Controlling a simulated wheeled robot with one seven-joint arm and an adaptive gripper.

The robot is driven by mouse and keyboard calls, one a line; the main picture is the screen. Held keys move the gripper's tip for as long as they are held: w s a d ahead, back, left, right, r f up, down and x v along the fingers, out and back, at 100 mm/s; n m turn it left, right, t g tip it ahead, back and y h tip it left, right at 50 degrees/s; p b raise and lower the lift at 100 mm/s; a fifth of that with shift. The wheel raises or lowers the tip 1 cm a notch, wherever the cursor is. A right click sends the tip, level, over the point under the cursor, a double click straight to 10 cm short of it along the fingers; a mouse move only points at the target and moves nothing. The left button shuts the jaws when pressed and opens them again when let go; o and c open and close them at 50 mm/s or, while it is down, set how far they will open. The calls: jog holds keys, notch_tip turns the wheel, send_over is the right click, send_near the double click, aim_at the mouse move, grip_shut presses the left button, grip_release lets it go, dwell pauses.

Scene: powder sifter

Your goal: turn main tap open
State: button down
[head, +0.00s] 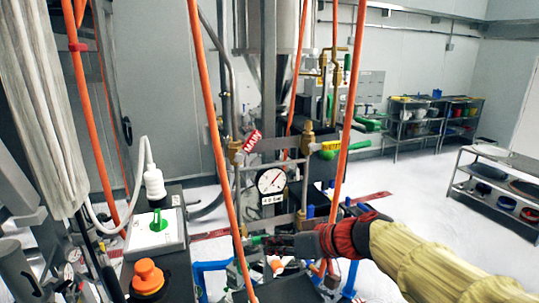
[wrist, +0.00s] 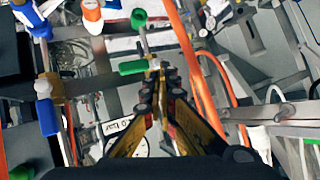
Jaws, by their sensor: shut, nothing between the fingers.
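A red piece marked MAIN (head: 252,141) sits on the brass-fitted pipework above the round pressure gauge (head: 271,181) in the head view. It looks like the main tap's handle or tag; I cannot tell which. I cannot pick it out for sure in the wrist view. My gripper (head: 268,244) is below the gauge, pointing left, well apart from the red piece. In the wrist view my gripper (wrist: 160,72) has its fingertips together with nothing between them. A green handle (wrist: 138,66) shows just left of the fingertips; I cannot tell whether they touch.
Orange hoses (head: 209,120) hang in front of the pipework, and one (wrist: 189,60) runs right of my fingers. A green handle with a yellow end (head: 328,151) is right of the gauge. An orange knob (head: 148,276) is at lower left. Open floor lies at right.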

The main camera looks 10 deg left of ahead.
aim_at(248, 147)
jog(key=w+d+r+m+t+y, duration=0.1)
jog(key=w+d+r+m+y, duration=0.25)
jog(key=r+m+y, duration=0.45)
jog(key=w+d+r+m+t+y, duration=0.1)
jog(key=w+d+r+m+y, duration=0.35)
jog(key=m, duration=0.65)
jog(key=a+r+h+p, duration=0.1)
jog(key=a+r+p, duration=0.2)
jog(key=a+r, duration=0.5)
jog(key=shift+w+a, duration=0.15)
jog(key=shift+a, duration=1)
jog(key=shift+r+n, duration=0.15)
jog(key=shift+n, duration=0.15)
jog(key=shift+r+n+b, duration=0.25)
jog(key=shift+n+b, duration=0.05)
jog(key=shift+b, duration=0.1)
